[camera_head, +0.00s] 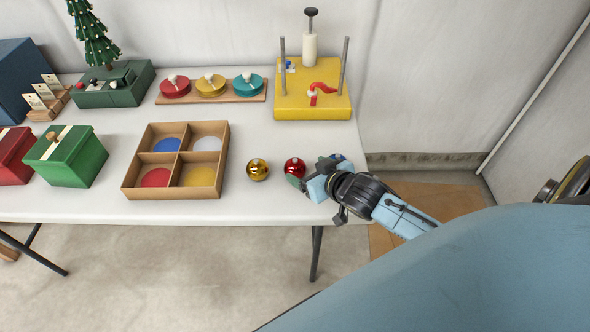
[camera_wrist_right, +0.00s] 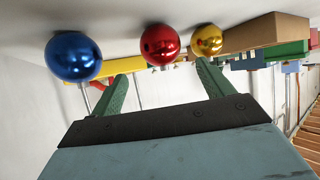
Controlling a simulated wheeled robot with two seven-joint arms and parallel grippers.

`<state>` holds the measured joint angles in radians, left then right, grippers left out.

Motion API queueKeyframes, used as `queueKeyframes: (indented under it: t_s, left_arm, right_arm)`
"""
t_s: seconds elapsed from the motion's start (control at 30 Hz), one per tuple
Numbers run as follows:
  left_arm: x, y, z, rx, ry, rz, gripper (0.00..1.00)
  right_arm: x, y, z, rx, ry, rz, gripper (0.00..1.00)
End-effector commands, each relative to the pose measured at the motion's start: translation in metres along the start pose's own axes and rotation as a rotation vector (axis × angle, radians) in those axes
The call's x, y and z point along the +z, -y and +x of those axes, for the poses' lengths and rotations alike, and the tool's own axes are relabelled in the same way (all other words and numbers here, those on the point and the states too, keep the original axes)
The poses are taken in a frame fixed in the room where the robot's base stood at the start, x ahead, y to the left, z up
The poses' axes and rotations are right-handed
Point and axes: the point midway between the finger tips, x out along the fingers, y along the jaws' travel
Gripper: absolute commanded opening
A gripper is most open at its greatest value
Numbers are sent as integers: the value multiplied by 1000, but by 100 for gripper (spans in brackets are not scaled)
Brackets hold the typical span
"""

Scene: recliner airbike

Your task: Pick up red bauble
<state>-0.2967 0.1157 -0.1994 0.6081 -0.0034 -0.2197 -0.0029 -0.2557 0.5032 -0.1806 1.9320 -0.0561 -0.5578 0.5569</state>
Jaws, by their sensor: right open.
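The red bauble (camera_head: 295,167) is a shiny ball on the white table, near its front right part. It also shows in the right wrist view (camera_wrist_right: 160,45), beyond the gap between my fingers. My right gripper (camera_head: 300,182) is open and empty, just in front of the red bauble; its green fingers show in the right wrist view (camera_wrist_right: 160,82). I see no contact with the bauble. A gold bauble (camera_head: 257,169) sits left of the red one. A blue bauble (camera_head: 338,158) sits to its right, partly hidden by my gripper. My left gripper is not in view.
A cardboard box (camera_head: 126,181) with four coloured compartments stands left of the gold bauble. A yellow stand (camera_head: 312,100) with rods is behind the baubles. Green (camera_head: 66,160) and red (camera_head: 12,158) boxes stand at the left. The table's right edge is close to the blue bauble.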

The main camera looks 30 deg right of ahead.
Motion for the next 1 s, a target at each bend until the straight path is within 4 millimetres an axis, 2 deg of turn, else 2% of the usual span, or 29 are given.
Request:
queueKeyframes:
  t_s: [0.17,0.4,0.6,0.73,1.0]
  left_arm:
    - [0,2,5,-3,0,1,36]
    - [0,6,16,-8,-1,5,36]
    - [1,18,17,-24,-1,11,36]
    - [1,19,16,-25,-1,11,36]
    - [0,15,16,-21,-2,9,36]
  right_arm:
    - [2,1,14,1,-1,1,80]
    - [6,4,48,1,0,0,80]
    - [6,4,55,0,1,0,80]
    - [6,4,55,0,1,0,80]
    - [6,4,55,0,1,0,46]
